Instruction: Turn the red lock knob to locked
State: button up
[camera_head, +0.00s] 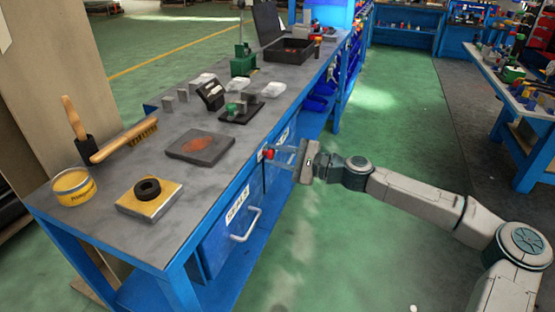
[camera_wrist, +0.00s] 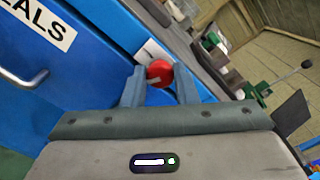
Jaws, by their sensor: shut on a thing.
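The red lock knob (camera_head: 268,154) sits on the blue front of the workbench, below the edge of its top. In the wrist view the knob (camera_wrist: 159,73) shows as a round red piece with a pale mark on its face. My gripper (camera_head: 272,153) reaches it from the right in the head view. In the wrist view its two blue-grey fingers (camera_wrist: 160,80) stand on either side of the knob and are shut on it. A white label beside the knob is partly hidden by a finger.
A blue drawer (camera_head: 232,220) with a "SEALS" label and a handle (camera_head: 247,224) is left of the knob. The grey bench top (camera_head: 150,222) holds a brush, a tin and several parts. The green floor right of the bench is clear.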

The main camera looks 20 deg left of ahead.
jog(key=n+b, duration=0.1)
jog(key=n, duration=0.1)
jog(key=n+b, duration=0.1)
jog(key=n, duration=0.1)
jog(key=n+b, duration=0.1)
jog(key=shift+f+n, duration=0.25)
jog(key=shift+n, duration=0.15)
jog(key=n+b, duration=0.4)
jog(key=n, duration=0.1)
jog(key=n+b, duration=0.3)
jog(key=n, duration=0.2)
jog(key=shift+n+b, duration=0.4)
jog(key=n+b, duration=0.3)
jog(key=n, duration=0.2)
jog(key=shift+r, duration=0.1)
jog(key=o, duration=1)
jog(key=shift+d, duration=0.1)
